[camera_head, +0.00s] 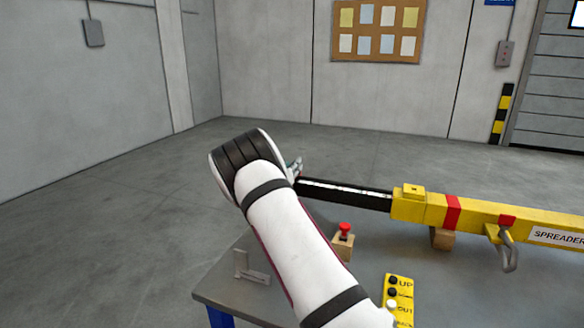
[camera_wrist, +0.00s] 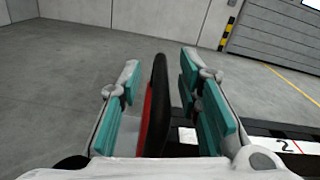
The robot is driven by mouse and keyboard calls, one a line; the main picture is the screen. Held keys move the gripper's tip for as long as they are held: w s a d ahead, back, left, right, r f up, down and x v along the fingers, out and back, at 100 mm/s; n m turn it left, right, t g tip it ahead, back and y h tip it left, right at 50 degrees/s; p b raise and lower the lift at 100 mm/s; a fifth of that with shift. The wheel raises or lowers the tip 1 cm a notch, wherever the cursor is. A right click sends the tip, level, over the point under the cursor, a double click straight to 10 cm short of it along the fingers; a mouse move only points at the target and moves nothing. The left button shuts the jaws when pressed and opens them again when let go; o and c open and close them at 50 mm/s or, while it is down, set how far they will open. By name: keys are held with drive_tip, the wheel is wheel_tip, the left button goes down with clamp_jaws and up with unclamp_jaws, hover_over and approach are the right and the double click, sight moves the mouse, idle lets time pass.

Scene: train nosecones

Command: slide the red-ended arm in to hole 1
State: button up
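The spreader's sliding arm (camera_head: 345,194) is a black bar with pale marks on top, sticking out to the left from a yellow beam (camera_head: 425,207) with a red band. In the wrist view the arm (camera_wrist: 262,141) carries a "2" mark, and its upright end plate (camera_wrist: 155,108), black with a red face on the left, stands between my fingers. My gripper (camera_wrist: 160,75) is open around the plate, with a clear gap on the left side and a smaller one on the right. In the head view my gripper (camera_head: 295,168) is mostly hidden behind my wrist. Hole 1 cannot be made out.
A grey table (camera_head: 235,295) lies below my arm, with a metal bracket (camera_head: 250,268) near its left edge. A red-button box (camera_head: 344,240) and a yellow control panel (camera_head: 398,300) stand near my forearm. A hook (camera_head: 507,250) hangs at the beam. The floor on the left is clear.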

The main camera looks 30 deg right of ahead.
drive_tip(key=shift+w+d, duration=0.3)
drive_tip(key=shift+d, duration=0.15)
clamp_jaws()
drive_tip(key=shift+s+d, duration=0.1)
